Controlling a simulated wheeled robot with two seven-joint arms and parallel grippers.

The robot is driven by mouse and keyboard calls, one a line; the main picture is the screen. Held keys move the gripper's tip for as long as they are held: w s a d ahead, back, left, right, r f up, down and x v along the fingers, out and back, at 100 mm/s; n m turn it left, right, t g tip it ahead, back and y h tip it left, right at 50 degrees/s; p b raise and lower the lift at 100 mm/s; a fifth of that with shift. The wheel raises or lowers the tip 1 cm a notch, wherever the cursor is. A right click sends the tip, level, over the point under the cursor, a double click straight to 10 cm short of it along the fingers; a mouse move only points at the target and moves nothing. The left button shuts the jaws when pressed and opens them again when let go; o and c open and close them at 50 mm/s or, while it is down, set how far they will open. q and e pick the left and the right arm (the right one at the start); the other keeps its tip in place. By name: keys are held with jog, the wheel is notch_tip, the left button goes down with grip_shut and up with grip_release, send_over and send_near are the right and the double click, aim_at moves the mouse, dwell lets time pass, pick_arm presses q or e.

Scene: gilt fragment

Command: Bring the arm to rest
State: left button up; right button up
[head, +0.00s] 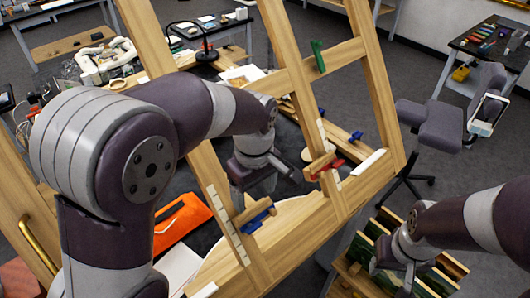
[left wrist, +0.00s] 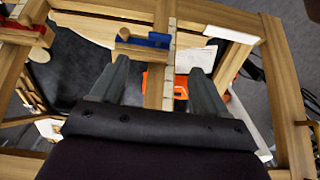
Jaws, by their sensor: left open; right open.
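My left arm comes in from the left of the head view, in front of a large wooden frame (head: 352,196). Its gripper (head: 284,176) is over the frame's opening, partly hidden by the wrist. In the left wrist view the left gripper (left wrist: 160,82) has its two fingers wide apart with nothing held. A frame bar and a clamp with a blue part (left wrist: 146,40) lie beyond the fingers. My right arm comes in at the lower right of the head view. Its gripper (head: 388,266) is over a slatted wooden rack, small and dark, with no held thing visible.
The wooden rack (head: 452,265) with green panels stands at the lower right. A red clamp (head: 326,168) and a blue clamp (head: 257,214) sit on the frame. An orange object (head: 182,222) lies behind the frame. A grey chair (head: 436,122) stands right, with open floor around it.

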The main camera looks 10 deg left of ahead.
pick_arm(q)
jog(key=m+t+b, duration=0.1)
jog(key=m+b, duration=0.4)
jog(key=m, duration=0.3)
send_over(248, 231)
jog(key=f, duration=0.9)
jog(key=shift+s, duration=0.25)
jog(key=s+a+f+m+b, duration=0.1)
jog(key=s+a+f+b, duration=0.1)
jog(key=f+b, duration=0.1)
jog(key=s+a+f+b, duration=0.1)
jog(key=s+f+b, duration=0.1)
jog(key=f, duration=0.4)
jog(key=s+a+f+m+b, duration=0.1)
jog(key=s+a+f+b, duration=0.1)
jog(key=f+b, duration=0.2)
jog(key=shift+s+a+f+m+b, duration=0.15)
jog(key=shift+s+a+m+b, duration=0.2)
jog(key=shift+b, duration=0.25)
